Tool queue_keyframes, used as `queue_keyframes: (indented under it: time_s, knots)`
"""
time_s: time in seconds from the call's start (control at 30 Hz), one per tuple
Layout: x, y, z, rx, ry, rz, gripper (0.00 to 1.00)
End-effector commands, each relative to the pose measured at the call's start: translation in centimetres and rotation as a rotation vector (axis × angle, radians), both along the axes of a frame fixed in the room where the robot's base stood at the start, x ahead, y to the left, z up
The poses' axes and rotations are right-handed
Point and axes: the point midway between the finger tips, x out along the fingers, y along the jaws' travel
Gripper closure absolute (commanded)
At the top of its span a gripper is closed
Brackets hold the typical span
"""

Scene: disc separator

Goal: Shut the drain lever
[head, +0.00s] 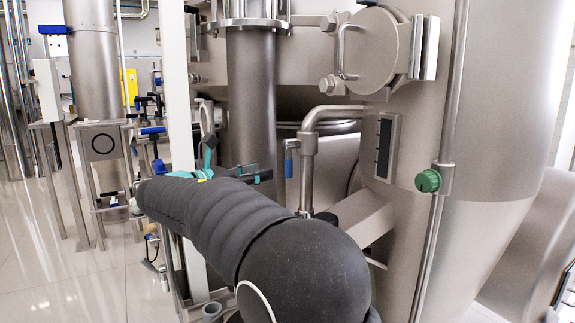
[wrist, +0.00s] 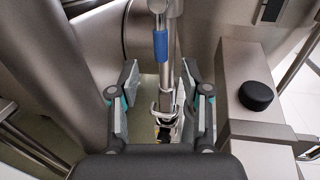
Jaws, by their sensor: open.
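The drain lever has a blue grip (head: 288,165) that hangs down beside a bent steel pipe (head: 307,160) in the head view. In the wrist view the blue grip (wrist: 161,46) points along a vertical pipe, near the picture's middle line. My gripper (wrist: 159,70) is open and empty, with one finger left and one right of that line. The grip shows just above the fingertips and appears apart from both. In the head view my gripper (head: 262,174) is just left of the lever, partly hidden behind my arm. The lever's pivot is hard to make out.
A large steel vessel (head: 490,130) with a round hatch (head: 372,50) fills the right. A green knob (head: 428,181) sits on a thin pipe there. In the wrist view a steel beam with a black round knob (wrist: 256,95) stands close right of my gripper. Open floor (head: 75,280) lies left.

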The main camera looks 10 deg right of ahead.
Motion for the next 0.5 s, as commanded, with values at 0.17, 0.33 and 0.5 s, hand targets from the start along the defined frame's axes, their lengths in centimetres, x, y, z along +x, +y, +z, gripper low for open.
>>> queue_keyframes:
  time_s: [0.17,0.33,0.5]
  knots:
    - [1.7,-3.1,0.0,0.001,0.0,-0.003,0.53]
    - [3.1,-5.7,0.0,0.002,0.0,-0.001,0.53]
    - [4.2,-7.6,0.0,0.001,0.0,0.0,0.53]
